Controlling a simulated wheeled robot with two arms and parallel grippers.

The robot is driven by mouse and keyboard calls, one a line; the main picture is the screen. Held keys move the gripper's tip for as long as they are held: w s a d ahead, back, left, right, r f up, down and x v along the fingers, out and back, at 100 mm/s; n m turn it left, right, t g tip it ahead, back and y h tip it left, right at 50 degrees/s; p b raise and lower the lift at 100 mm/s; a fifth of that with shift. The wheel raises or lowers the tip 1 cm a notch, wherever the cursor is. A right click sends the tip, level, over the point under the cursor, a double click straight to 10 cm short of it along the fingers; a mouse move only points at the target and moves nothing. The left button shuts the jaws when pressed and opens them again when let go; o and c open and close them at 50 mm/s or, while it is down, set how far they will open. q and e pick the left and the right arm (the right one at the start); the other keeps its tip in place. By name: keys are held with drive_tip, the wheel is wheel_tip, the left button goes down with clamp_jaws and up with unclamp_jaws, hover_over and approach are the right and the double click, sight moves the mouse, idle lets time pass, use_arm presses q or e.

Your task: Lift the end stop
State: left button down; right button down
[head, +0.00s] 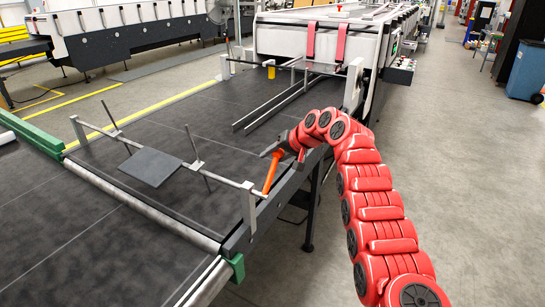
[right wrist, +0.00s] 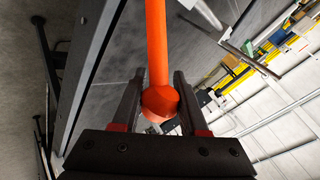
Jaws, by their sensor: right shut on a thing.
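The end stop is a metal crossbar (head: 222,180) spanning the dark belt between two side posts, with a flat grey plate (head: 150,167) and thin upright rods on it. The plate is tilted; I cannot tell whether it touches the belt. An orange handle (head: 271,173) stands slanted at the bar's right end, beside the near post (head: 249,205). My right gripper (head: 277,150) is shut on the upper end of this handle. In the right wrist view the handle's knob (right wrist: 160,102) sits between the two fingers (right wrist: 157,112). My left gripper is not in view.
The dark belt (head: 130,240) fills the left and front. Two long rails (head: 275,105) and the machine body with red straps (head: 325,42) are behind. A green block (head: 237,268) sits at the near corner. The floor (head: 460,150) to the right is open.

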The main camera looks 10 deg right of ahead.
drive_tip(key=shift+c, duration=2.2)
unclamp_jaws()
drive_tip(key=shift+d+f, duration=0.1)
drive_tip(key=shift+f, duration=0.1)
drive_tip(key=shift+r, duration=0.15)
drive_tip(key=shift+s+d+r+b, duration=0.1)
drive_tip(key=shift+d+b, duration=0.05)
drive_tip(key=shift+b, duration=0.15)
drive_tip(key=b+v, duration=0.4)
drive_tip(key=v, duration=1.3)
drive_tip(key=shift+b, duration=0.4)
